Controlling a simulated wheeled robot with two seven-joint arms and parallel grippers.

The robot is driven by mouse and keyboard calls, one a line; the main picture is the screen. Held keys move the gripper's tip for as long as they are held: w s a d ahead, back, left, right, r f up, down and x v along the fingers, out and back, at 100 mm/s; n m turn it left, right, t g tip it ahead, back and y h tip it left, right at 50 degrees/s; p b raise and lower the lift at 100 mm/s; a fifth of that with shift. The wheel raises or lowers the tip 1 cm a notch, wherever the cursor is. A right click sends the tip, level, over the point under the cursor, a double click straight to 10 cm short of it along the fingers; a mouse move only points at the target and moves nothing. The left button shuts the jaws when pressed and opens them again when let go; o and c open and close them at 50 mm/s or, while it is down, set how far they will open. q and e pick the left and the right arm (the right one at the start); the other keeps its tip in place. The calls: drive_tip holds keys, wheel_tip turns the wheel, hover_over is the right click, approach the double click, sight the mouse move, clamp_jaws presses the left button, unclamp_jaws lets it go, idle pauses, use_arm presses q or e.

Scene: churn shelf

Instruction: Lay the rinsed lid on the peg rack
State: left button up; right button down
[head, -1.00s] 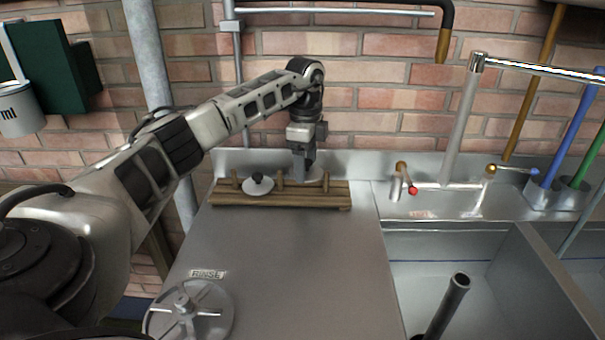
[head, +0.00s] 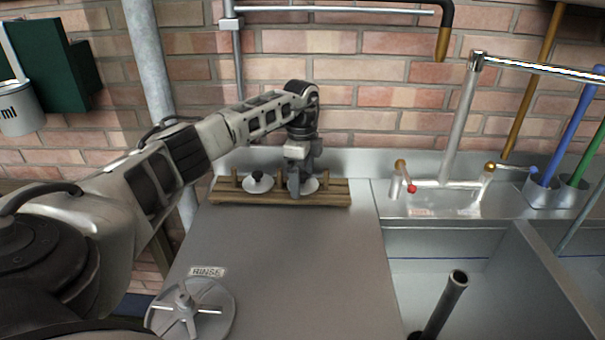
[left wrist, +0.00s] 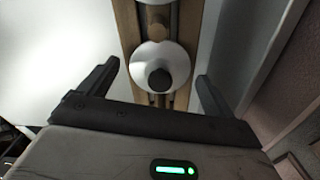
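The wooden peg rack (head: 335,201) lies along the back of the steel counter, with short upright pegs. A pale round lid with a black knob (head: 258,184) sits on its left part. A second pale lid (head: 311,186) is on the rack to the right, partly hidden by my left gripper (head: 297,190). In the left wrist view my left gripper (left wrist: 147,85) has its fingers spread wide. A lid with a dark knob (left wrist: 143,62) shows on the rack between and beyond them, not touched by either finger. I cannot tell which lid this is. My right gripper is out of view.
A spoked metal disc (head: 215,312) lies by the RINSE label (head: 207,272) at the counter front. The sink (head: 500,285) is to the right, holding an upright dark tube (head: 445,305). Taps (head: 398,182) stand behind it. The middle counter is clear.

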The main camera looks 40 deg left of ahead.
sight(302, 174)
use_arm(q)
drive_tip(key=shift+r, duration=0.1)
wheel_tip(302, 174, up, 12)
drive_tip(key=shift+b, duration=0.3)
idle(0.6)
